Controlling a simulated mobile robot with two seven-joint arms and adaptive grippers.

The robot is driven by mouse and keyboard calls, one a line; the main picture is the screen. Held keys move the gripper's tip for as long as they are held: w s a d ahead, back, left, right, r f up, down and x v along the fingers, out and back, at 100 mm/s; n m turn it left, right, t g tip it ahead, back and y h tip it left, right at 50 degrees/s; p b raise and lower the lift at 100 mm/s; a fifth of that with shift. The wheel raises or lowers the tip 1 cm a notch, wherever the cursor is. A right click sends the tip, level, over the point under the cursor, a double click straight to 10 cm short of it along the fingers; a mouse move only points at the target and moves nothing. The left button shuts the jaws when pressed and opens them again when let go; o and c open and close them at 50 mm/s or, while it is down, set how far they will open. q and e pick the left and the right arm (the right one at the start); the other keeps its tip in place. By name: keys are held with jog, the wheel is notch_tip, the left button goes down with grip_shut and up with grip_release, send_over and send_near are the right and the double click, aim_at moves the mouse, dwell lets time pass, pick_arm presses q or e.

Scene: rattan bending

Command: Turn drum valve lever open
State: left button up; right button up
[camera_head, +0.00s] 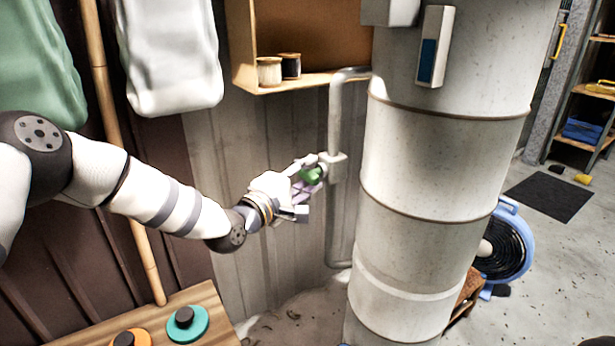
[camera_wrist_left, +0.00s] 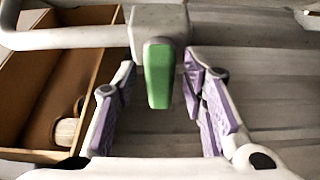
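The large grey drum (camera_head: 435,150) stands right of centre in the head view, with a bent pipe (camera_head: 335,110) along its left side. The valve with a green lever (camera_head: 312,175) sits on that pipe. In the left wrist view the green lever (camera_wrist_left: 158,75) hangs from the valve body, between the open purple-padded fingers. My left gripper (camera_head: 307,182) is at the lever; in the left wrist view the left gripper (camera_wrist_left: 160,105) has a gap on both sides of the lever and touches neither side. My right gripper is not in view.
A wooden shelf (camera_head: 300,82) with two spools is above the valve. A wooden table (camera_head: 222,325) with orange and teal discs is at the lower left. A bamboo pole (camera_head: 118,150) leans on the wall. A blue fan (camera_head: 505,245) stands right of the drum.

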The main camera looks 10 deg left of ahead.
pick_arm(q)
jog(key=shift+w, duration=0.1)
jog(key=shift+c, duration=0.5)
grip_shut()
